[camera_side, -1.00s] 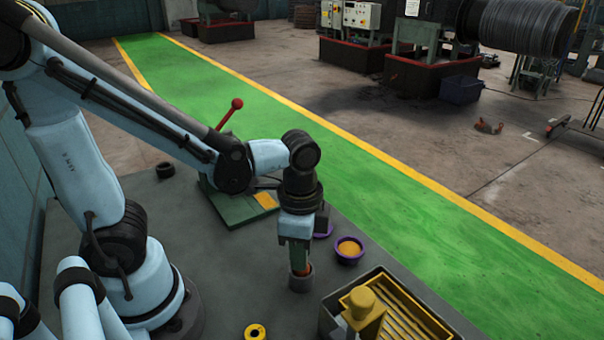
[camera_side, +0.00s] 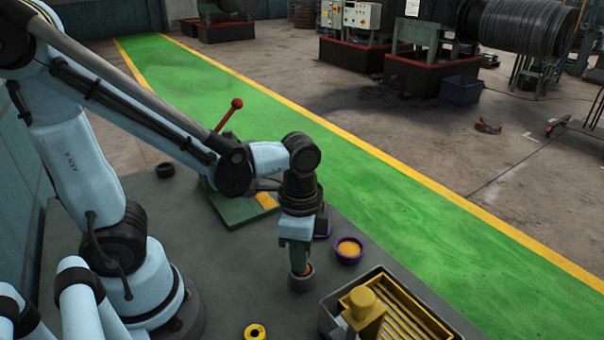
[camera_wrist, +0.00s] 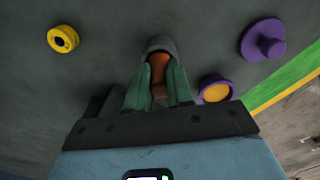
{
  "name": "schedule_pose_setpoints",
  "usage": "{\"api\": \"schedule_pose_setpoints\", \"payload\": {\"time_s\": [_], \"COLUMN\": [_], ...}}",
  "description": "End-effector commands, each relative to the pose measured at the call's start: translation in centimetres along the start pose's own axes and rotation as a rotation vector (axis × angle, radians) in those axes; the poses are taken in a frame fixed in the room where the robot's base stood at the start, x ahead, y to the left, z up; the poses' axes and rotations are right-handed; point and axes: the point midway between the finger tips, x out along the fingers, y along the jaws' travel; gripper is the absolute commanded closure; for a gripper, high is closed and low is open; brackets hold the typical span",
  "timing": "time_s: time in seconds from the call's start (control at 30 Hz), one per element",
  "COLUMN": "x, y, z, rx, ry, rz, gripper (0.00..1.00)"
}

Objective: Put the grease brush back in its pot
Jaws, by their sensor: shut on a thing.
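My gripper (camera_side: 299,258) points down over the table and is shut on the orange-brown grease brush (camera_side: 301,270). The brush stands upright, its lower end inside the grey pot (camera_side: 301,282). In the wrist view, my green fingers (camera_wrist: 158,92) sit on both sides of the brush (camera_wrist: 158,70), with the rim of the pot (camera_wrist: 160,44) around and beyond it. The brush's lower end is hidden inside the pot, and its upper part is hidden between my fingers.
A purple-rimmed bowl of yellow material (camera_side: 348,249) stands just right of the pot. A purple knobbed piece (camera_wrist: 264,40) is close by. A yellow ring (camera_side: 255,332) and a yellow slotted tray (camera_side: 412,318) are nearer the front. A green base with a red-knobbed lever (camera_side: 237,104) stands behind.

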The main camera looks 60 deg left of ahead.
Motion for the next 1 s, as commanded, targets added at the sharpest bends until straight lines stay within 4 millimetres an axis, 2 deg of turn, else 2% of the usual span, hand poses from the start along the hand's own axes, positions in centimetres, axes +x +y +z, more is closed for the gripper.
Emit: {"api": "schedule_pose_setpoints", "payload": {"time_s": [0.17,0.2,0.4,0.77,1.0], "x": [0.0,0.0,0.0,-0.2,-2.2], "y": [0.0,0.0,0.0,0.0,0.0], "z": [0.0,0.0,0.0,0.0,0.1], "rx": [0.000,0.000,0.000,0.000,0.000], "ry": [0.000,0.000,0.000,0.000,0.000], "rz": [0.000,0.000,0.000,0.000,0.000], "gripper": [1.00,0.78,0.49,0.49,0.49]}}
